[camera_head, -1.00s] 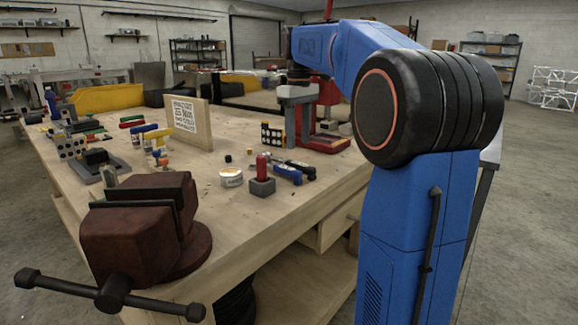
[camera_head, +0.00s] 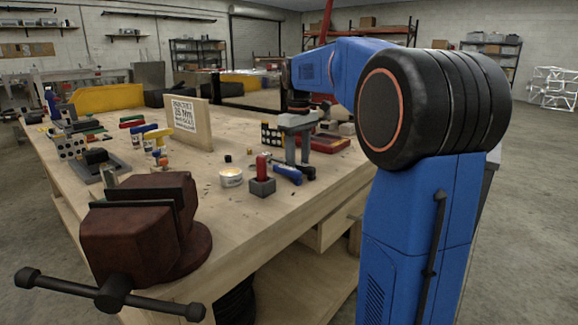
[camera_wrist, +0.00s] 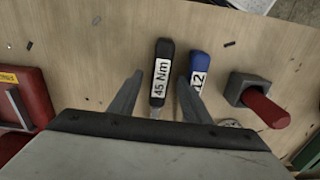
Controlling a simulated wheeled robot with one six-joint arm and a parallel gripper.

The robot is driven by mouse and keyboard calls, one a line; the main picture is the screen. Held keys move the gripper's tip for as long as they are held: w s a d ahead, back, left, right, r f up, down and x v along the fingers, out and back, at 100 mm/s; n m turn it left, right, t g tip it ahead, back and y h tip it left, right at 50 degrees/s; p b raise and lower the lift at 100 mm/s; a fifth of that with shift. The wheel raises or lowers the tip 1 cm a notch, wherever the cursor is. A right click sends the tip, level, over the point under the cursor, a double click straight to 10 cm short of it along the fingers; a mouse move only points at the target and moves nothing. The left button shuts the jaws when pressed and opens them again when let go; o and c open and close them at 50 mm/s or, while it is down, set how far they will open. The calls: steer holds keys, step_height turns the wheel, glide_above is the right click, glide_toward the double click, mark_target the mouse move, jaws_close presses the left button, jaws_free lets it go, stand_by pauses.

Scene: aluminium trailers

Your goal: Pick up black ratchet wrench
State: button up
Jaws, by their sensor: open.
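The black ratchet wrench (camera_wrist: 162,70) shows in the wrist view as a black handle with a white "45 Nm" label. It lies on the wooden bench, its lower part hidden by my gripper. My gripper (camera_wrist: 160,78) is open above it, one finger on each side of the handle in the picture; contact cannot be told. In the head view my gripper (camera_head: 298,160) points down over the bench, with the wrench's dark end (camera_head: 308,173) beside it. A blue handle (camera_wrist: 198,68) labelled "12" lies just right of the black one, close to my right finger.
A grey block (camera_wrist: 246,88) holding a red-handled tool (camera_wrist: 265,108) stands right of the handles. A red case (camera_wrist: 28,98) is at left. A white tin (camera_head: 231,177) and brown vise (camera_head: 135,235) are on the bench (camera_head: 215,245).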

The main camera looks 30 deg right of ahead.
jaws_close()
